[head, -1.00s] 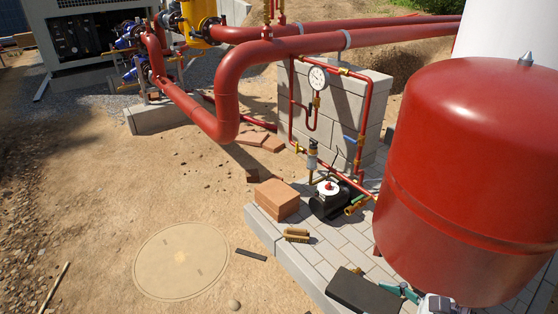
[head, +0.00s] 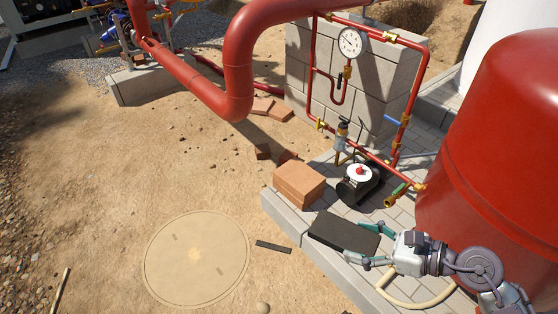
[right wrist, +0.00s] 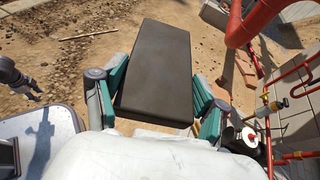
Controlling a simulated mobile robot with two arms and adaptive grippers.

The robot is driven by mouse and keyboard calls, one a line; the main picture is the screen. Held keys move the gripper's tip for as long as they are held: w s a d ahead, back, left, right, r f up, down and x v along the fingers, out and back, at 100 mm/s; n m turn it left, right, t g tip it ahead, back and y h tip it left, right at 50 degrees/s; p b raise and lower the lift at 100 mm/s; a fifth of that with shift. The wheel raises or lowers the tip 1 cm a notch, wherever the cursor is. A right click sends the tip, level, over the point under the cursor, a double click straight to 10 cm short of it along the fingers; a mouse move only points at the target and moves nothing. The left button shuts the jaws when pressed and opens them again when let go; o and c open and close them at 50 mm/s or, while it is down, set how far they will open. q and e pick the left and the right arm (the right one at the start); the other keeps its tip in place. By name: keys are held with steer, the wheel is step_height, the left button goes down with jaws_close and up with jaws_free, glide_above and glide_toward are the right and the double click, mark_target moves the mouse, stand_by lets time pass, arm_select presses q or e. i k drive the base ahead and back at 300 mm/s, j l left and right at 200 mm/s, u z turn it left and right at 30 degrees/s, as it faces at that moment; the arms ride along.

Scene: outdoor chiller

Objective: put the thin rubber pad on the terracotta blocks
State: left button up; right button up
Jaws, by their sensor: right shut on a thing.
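The thin rubber pad (head: 343,233) is a flat, dark rectangle. My right gripper (head: 372,246) is shut on its near right end and holds it out over the paving. In the right wrist view the pad (right wrist: 155,70) extends forward from between the teal fingers (right wrist: 160,101). The terracotta blocks (head: 299,185) are stacked on the paving corner, just behind and left of the pad, with their top bare. The pad appears apart from them. A grey part of my left arm shows at the left edge of the right wrist view; its jaw state is unclear.
A black pump-like unit (head: 358,183) with a red knob stands just right of the blocks. Red pipework with a gauge (head: 351,42) rises behind. A big red tank (head: 505,150) bounds the right side. A dark strip (head: 273,247) lies on the sand near a round cover (head: 197,260).

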mark_target(299, 174)
steer(key=i+j, duration=0.2)
steer(key=i, duration=0.25)
steer(key=i+j+u, duration=0.1)
steer(key=i, duration=0.35)
steer(key=i+j, duration=0.25)
steer(key=i, duration=0.2)
steer(key=i+l, duration=0.7)
steer(key=i+u, duration=0.05)
